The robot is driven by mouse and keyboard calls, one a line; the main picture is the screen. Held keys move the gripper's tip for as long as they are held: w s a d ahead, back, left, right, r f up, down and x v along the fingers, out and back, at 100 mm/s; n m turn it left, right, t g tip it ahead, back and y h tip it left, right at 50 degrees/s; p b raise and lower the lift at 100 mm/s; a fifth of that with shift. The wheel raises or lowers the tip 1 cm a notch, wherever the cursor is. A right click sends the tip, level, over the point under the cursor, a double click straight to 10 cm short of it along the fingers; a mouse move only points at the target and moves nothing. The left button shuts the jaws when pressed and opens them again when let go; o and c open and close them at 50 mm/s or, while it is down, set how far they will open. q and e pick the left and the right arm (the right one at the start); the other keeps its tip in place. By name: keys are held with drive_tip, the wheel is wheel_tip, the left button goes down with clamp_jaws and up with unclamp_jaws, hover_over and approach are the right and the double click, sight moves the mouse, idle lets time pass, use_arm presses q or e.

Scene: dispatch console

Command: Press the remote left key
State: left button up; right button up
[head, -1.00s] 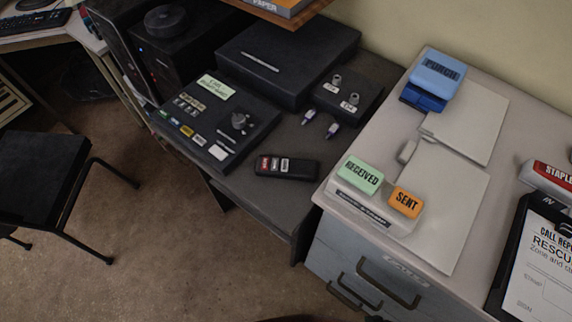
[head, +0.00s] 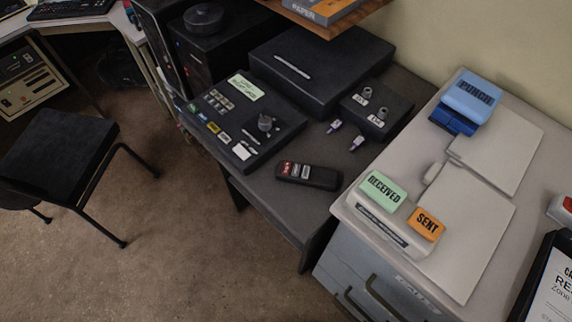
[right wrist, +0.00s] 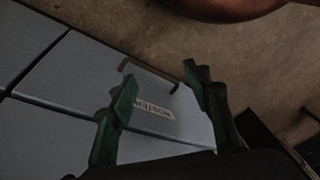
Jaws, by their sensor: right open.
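The black remote (head: 308,176) lies on the dark desk (head: 262,203) near its front right edge, with a red key and pale keys at its left end. The key labels are too small to read. My right gripper (right wrist: 158,88) shows only in the right wrist view, its two green fingers apart with nothing between them. Behind the fingers is the grey drawer front with a handle (right wrist: 150,75). The remote is not in that view. My left gripper is not in view.
A black control panel (head: 285,130) and a two-knob box (head: 395,105) stand behind the remote. On the cabinet to the right are a green RECEIVED block (head: 382,190), an orange SENT block (head: 427,224) and a blue punch (head: 472,95). A black chair (head: 60,155) stands left.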

clamp_jaws()
idle(0.3)
idle(0.9)
idle(0.3)
